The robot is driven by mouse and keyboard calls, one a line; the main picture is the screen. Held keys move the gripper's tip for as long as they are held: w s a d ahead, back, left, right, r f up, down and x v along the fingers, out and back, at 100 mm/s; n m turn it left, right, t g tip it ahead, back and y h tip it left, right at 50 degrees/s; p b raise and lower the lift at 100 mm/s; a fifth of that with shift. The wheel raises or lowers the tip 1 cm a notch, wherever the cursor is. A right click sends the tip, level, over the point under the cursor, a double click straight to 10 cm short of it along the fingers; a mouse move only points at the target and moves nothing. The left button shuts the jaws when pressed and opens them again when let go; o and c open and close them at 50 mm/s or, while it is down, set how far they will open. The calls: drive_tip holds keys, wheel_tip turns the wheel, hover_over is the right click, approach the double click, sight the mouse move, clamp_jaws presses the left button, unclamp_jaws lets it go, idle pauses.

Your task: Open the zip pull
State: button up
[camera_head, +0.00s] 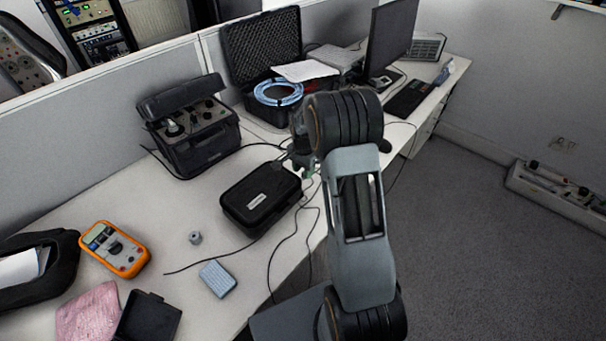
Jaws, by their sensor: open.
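A closed black zip case (258,200) with a small pale label on its lid lies flat on the white desk, left of my arm. Its zip pull is too small to make out. My gripper (291,162) is at the far right corner of the case, mostly hidden by my own wrist and dark against the cables. It is open. I cannot tell whether its fingers touch the case or the pull.
Loose black cables (283,238) run around the case. A black instrument box (198,138) and an open foam-lined case (262,62) stand behind. An orange multimeter (114,249), a small grey cylinder (195,238) and a blue-grey block (217,279) lie left and in front.

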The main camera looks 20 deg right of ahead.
sight(302, 176)
drive_tip(key=shift+f, duration=1.25)
drive_tip(key=shift+c, duration=0.4)
clamp_jaws()
